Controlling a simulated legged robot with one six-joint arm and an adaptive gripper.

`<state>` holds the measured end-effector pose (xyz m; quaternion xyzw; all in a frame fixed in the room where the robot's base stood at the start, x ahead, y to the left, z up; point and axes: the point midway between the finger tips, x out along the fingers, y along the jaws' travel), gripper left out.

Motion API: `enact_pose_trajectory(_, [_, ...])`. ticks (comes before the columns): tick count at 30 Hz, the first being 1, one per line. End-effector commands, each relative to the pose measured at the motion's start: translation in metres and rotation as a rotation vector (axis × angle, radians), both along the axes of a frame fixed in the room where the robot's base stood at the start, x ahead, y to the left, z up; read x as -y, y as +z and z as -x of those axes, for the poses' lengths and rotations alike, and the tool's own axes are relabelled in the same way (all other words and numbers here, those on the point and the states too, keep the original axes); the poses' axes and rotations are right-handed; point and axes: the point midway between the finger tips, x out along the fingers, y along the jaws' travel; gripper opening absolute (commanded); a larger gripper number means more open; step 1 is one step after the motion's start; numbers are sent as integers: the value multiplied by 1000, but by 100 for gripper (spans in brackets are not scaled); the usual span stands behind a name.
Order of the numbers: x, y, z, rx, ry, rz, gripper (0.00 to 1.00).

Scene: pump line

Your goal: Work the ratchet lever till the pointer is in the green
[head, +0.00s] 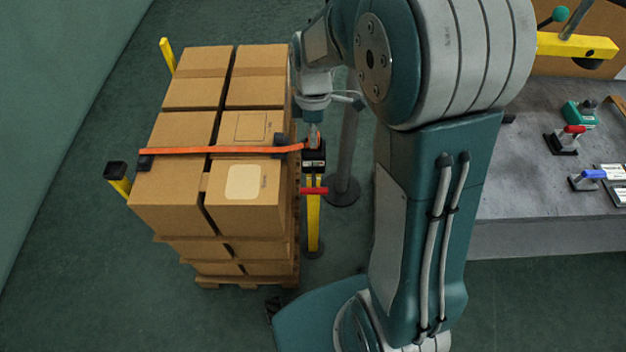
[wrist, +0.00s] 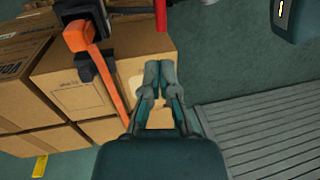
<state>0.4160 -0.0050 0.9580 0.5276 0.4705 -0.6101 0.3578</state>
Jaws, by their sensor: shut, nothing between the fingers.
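An orange strap (head: 225,150) runs across the top of the stacked cartons to a dark ratchet fitting (head: 313,158) at their right side. The strap (wrist: 112,85) and black fitting parts (wrist: 90,66) also show in the wrist view. A red bar (head: 313,191), perhaps the lever's grip, sticks out below the fitting; a red piece (wrist: 160,15) shows at the wrist view's top edge. My gripper (head: 313,132) is close above the fitting in the head view. In the wrist view its fingers (wrist: 158,75) are together and empty, right of the strap. I cannot make out a pointer or green band.
Cartons (head: 245,215) stand on a wooden pallet with yellow posts (head: 314,225) around it. A grey post (head: 347,150) stands just right. A grey bench (head: 530,190) with red and blue handled clamps is farther right. Floor left is clear.

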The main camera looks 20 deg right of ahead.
Motion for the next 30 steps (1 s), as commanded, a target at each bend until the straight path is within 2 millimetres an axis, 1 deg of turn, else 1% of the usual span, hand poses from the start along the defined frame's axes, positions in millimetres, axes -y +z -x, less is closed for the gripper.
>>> enact_pose_trajectory(5, [0, -1, 0, -1, -1, 0, 0])
enact_pose_trajectory(8, [-1, -9, 2, -3, -1, 0, 0])
enact_pose_trajectory(11, [-2, -24, 5, -4, -2, 0, 0])
enact_pose_trajectory(24, [-7, -105, 21, -4, -2, 0, 0])
enact_pose_trajectory(27, [-8, -120, 24, -4, -2, 0, 0])
enact_pose_trajectory(30, [-8, -130, 26, -2, -1, 1, 0])
